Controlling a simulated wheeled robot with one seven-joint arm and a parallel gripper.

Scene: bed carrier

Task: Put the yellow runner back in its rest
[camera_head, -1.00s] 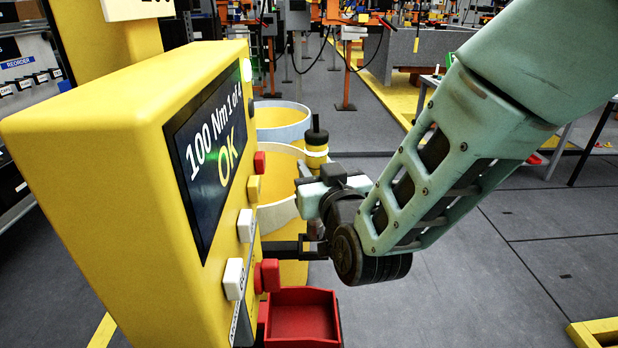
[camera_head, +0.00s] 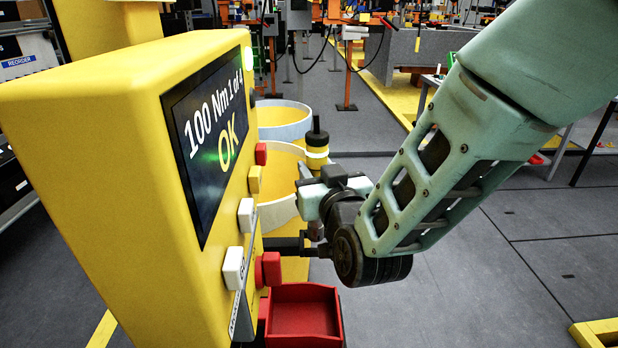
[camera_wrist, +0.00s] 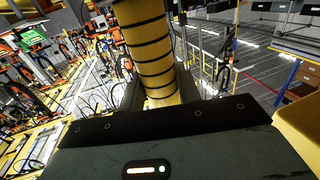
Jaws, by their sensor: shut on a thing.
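The yellow runner (camera_head: 317,157) stands roughly upright in the head view, with a black top and a yellow body. My gripper (camera_head: 309,190) is shut around its body. In the wrist view the runner (camera_wrist: 150,55) is a yellow cylinder with black rings between my fingers. In the head view its lower end is partly hidden by my gripper and wrist. A black bracket (camera_head: 287,246) juts from the side of the yellow station just below my gripper; it may be the rest. I cannot tell whether the runner touches it.
The yellow station (camera_head: 110,130) stands close at left, its screen (camera_head: 212,135) reading "100 Nm 1 of 4 OK", with buttons on its edge. A red tray (camera_head: 303,322) is below the bracket. Yellow bins (camera_head: 284,120) stand behind.

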